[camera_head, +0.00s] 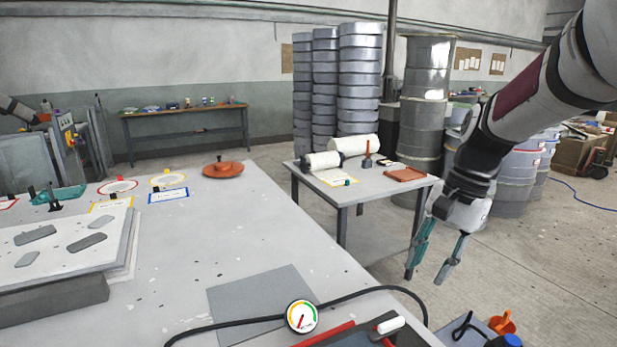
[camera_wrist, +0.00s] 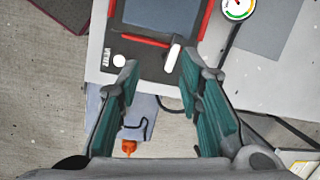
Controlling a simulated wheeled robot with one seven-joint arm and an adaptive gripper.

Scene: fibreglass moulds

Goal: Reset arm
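My gripper (camera_head: 432,272) hangs from my arm at the right of the head view, pointing down, with its two teal-padded fingers spread apart. It is in the air beyond the right edge of the large grey table (camera_head: 240,240). In the wrist view my gripper (camera_wrist: 160,100) shows both fingers apart with nothing between the pads. Below it there are the floor, the table edge and a grey-blue surface with an orange item (camera_wrist: 129,147).
A red-edged device (camera_head: 375,333) with a white handle, a dial gauge (camera_head: 301,316) and a black hose lie at the table's near edge. A small side table (camera_head: 362,190) holds white rolls. Metal drums (camera_head: 515,180) stand behind my arm. Open floor lies between.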

